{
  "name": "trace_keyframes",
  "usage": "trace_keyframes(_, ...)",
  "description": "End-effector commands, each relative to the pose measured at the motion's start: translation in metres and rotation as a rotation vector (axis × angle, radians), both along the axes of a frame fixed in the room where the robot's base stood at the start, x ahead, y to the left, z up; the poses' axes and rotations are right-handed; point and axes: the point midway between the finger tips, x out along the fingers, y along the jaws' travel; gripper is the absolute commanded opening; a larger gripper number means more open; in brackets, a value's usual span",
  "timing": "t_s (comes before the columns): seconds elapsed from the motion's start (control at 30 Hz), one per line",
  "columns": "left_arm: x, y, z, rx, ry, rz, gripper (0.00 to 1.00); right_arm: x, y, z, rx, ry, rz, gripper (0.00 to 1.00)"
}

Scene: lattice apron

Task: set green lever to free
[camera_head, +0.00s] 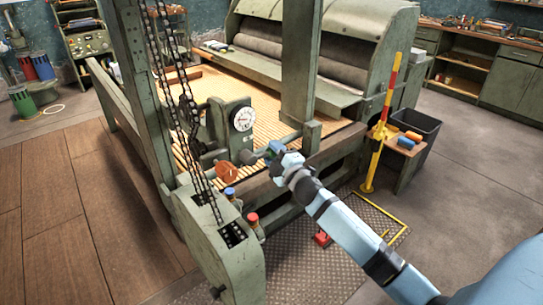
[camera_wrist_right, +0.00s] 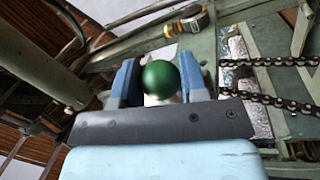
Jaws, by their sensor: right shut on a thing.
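The green lever shows in the right wrist view as a round dark green knob (camera_wrist_right: 160,77) between the two blue fingers. My right gripper (camera_wrist_right: 158,66) is shut on this knob, one finger on each side. In the head view my right gripper (camera_head: 274,150) reaches in from the lower right to the front of the grey-green machine, just right of a dark round shaft end. The knob is mostly hidden by the gripper there, and the lever's shaft and any position marks cannot be made out. My left gripper is not in view.
Beside the gripper stand a white dial (camera_head: 243,119) and a copper-coloured round part (camera_head: 228,172). Hanging chains (camera_head: 185,100), a blue button (camera_head: 229,192) and a red button (camera_head: 252,218) are to the left. A red-and-yellow post (camera_head: 385,120) and a black bin (camera_head: 428,128) stand right.

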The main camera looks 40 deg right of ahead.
Motion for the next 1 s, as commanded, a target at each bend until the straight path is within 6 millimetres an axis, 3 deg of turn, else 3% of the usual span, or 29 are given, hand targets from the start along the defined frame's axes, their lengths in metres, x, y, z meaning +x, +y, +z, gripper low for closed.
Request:
trace_keyframes(0.4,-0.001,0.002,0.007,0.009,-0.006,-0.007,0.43,0.000,-0.001,0.015,-0.168,-0.015,0.000,0.00)
trace_keyframes(0.9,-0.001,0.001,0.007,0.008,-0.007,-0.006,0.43,0.000,-0.001,0.016,-0.187,-0.019,0.000,0.00)
trace_keyframes(0.93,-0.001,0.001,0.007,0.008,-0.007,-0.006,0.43,0.000,-0.001,0.016,-0.187,-0.019,0.000,0.42)
trace_keyframes(1.0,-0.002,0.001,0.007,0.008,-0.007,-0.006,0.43,0.000,-0.001,0.016,-0.187,-0.018,0.000,0.58)
